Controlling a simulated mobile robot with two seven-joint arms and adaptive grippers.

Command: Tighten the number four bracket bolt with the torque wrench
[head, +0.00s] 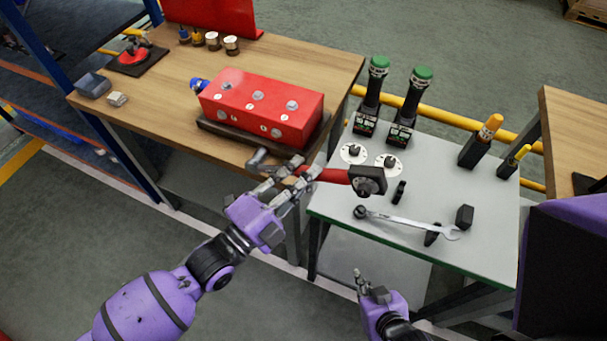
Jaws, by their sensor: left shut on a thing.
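A red block (250,100) with several silver bolts and small white number marks sits on a dark base on the wooden bench; the numbers are too small to read surely, so I cannot tell which bolt is number four. My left gripper (287,183) is shut on the torque wrench (330,175), in front of the block's near right corner. Its red shaft and black end piece reach right, above the grey table's left side. The gripper hides part of the wrench. My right gripper (369,285) is low in front of the grey table, apart from everything; its finger gap is unclear.
The grey table (335,205) carries a combination spanner (410,222), green-topped black tools (412,95), white discs (353,153), and a yellow-topped tool (482,140). Small cans (231,45) and grey boxes (94,85) stand on the wooden bench (150,110). A yellow rail runs behind.

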